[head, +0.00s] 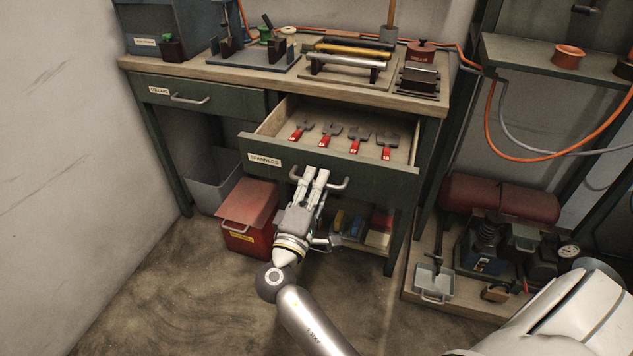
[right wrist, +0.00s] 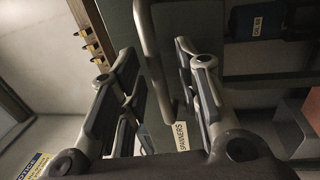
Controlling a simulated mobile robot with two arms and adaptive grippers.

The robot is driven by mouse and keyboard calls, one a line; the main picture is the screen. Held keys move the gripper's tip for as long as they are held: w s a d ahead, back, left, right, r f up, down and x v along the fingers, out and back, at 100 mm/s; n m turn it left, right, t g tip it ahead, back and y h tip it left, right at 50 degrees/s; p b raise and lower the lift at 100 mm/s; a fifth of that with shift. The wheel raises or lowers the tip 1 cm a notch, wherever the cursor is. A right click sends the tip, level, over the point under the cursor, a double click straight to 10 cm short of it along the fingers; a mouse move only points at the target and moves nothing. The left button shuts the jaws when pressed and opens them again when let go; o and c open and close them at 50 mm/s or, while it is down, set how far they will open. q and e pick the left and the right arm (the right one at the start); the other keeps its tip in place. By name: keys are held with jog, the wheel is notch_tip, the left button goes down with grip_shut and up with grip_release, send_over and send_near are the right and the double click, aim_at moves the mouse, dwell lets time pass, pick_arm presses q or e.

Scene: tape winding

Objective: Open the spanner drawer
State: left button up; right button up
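The spanner drawer (head: 335,172), labelled SPANNERS, is pulled well out of the bench in the head view. Several red-handled tools (head: 355,146) lie inside it. Its grey bar handle (head: 341,186) runs along the front. My right gripper (head: 316,173) is at this handle, with its fingers pointing at the drawer front. In the right wrist view, the fingers (right wrist: 155,52) are spread, with the handle (right wrist: 151,45) between them and gaps showing beside it. My left gripper is not in view.
A shut drawer (head: 220,103) with its own handle sits at the left. A red box (head: 248,215) stands on the floor below the drawers. Tools and blocks crowd the bench top. A red tank (head: 500,199) and machinery stand at the right. Bare floor lies in front.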

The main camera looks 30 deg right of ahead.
jog(key=v, duration=0.6)
jog(key=shift+s+a, duration=0.25)
jog(key=shift+f, duration=0.1)
